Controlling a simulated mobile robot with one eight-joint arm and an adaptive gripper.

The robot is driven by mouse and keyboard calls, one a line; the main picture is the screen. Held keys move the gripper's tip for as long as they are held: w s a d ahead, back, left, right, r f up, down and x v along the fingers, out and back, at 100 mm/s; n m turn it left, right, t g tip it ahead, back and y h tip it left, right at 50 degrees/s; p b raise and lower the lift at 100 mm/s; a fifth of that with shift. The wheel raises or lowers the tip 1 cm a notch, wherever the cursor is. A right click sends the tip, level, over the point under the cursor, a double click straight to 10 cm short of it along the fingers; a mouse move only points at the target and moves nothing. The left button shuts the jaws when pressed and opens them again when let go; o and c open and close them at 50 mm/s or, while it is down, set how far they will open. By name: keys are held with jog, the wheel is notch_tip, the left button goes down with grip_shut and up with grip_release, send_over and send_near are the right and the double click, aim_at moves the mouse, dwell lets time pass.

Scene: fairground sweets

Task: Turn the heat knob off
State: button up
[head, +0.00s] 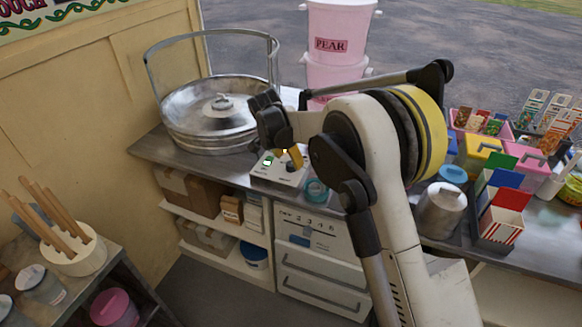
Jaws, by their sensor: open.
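A small white control box (278,172) stands on the steel counter, in front of the round metal drum. Its top has a small green-lit patch (268,161) and a dark round spot (290,167) that may be the heat knob; I cannot tell which way it is turned. Two small yellow pieces show at the back of the box; I cannot tell what they belong to. My gripper (268,120) is dark and open, above and behind the box in the picture. Its fingertips are hard to make out, and I see nothing held.
The metal drum (205,135) with a tall handle stands left of the box. Pink tubs (337,70) are behind my arm. A teal tape roll (316,191) lies right of the box. A steel canister (441,210) and striped cartons (500,222) stand further right.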

aim_at(291, 164)
jog(key=shift+b+x, duration=0.45)
jog(key=shift+x, duration=1.5)
jog(key=c, duration=1.2)
